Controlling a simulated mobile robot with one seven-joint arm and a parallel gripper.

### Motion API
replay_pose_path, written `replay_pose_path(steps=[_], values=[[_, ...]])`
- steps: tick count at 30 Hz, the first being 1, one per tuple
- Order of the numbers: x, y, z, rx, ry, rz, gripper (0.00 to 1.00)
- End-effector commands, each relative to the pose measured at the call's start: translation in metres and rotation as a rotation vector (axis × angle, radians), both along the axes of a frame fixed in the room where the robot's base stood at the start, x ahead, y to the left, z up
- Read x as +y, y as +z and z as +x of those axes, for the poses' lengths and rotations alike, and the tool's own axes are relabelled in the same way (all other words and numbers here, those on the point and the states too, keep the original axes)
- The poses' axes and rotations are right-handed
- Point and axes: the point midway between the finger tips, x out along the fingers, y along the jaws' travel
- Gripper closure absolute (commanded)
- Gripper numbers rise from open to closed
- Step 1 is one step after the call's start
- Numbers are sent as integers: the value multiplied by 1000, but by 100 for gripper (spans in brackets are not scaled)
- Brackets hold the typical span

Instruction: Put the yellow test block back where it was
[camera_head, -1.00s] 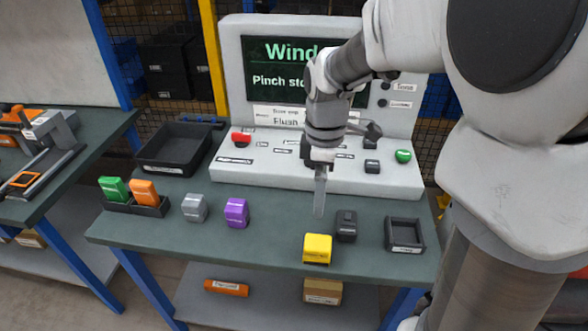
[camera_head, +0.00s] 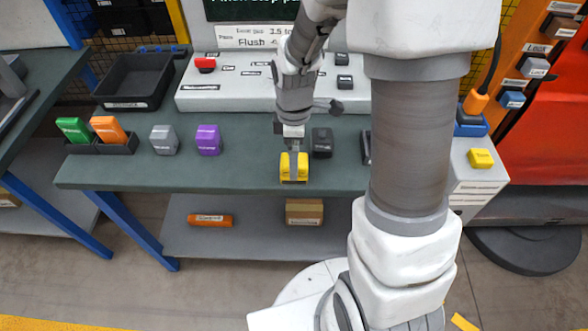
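A yellow block (camera_head: 301,174) stands on the green workbench (camera_head: 250,172) near its front edge. My gripper (camera_head: 293,165) points down right at this block, and a grey finger overlaps the block's middle. Only one finger shows clearly, so I cannot tell whether it is shut on the block. The block appears to rest on the bench.
A dark grey block (camera_head: 322,142) stands close behind and right of my gripper. Purple (camera_head: 208,140) and grey (camera_head: 164,140) blocks stand to the left. A black holder carries green (camera_head: 74,130) and orange (camera_head: 108,129) blocks. My arm hides the bench's right end.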

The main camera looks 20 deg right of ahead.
Motion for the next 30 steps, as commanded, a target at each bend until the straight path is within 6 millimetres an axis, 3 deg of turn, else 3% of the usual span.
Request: replay_pose_path(steps=[4, 13, 30], values=[[0, -21, -1, 2, 1, 0, 0], [0, -26, -1, 0, 0, 0, 0], [0, -25, -1, 0, 0, 0, 100]])
